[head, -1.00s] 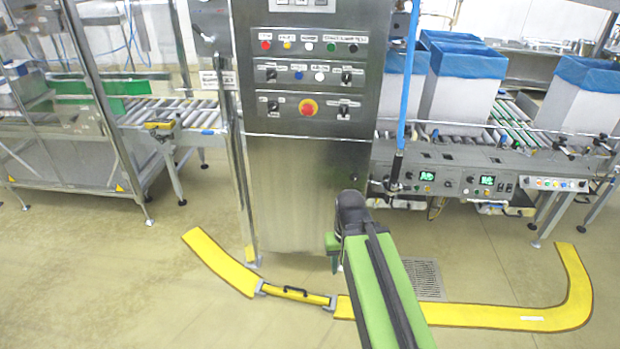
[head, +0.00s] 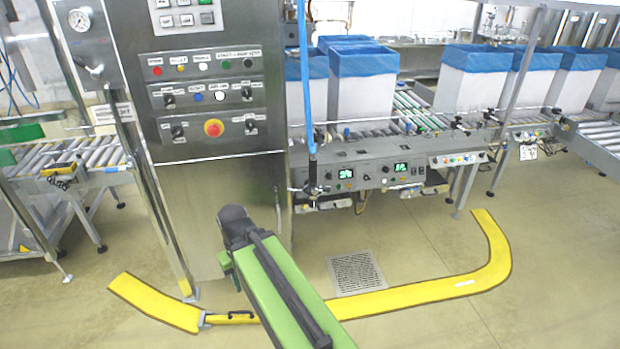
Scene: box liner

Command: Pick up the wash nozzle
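The wash nozzle (head: 313,172) appears to be the dark, slim fitting at the lower end of the hanging blue hose (head: 306,80). It hangs upright in front of the grey conveyor control panel, just right of the steel cabinet. My green arm reaches up from the bottom of the head view, and its dark end with my gripper (head: 236,225) is left of and lower in the picture than the nozzle, apart from it. The fingers cannot be made out, so whether they are open is unclear. Nothing held is visible.
A steel control cabinet (head: 210,60) with buttons and a red stop knob stands behind my arm. A conveyor with white boxes (head: 470,80) lined in blue runs along the right. A yellow floor strip (head: 400,297) and a drain grate (head: 356,272) lie on otherwise open floor.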

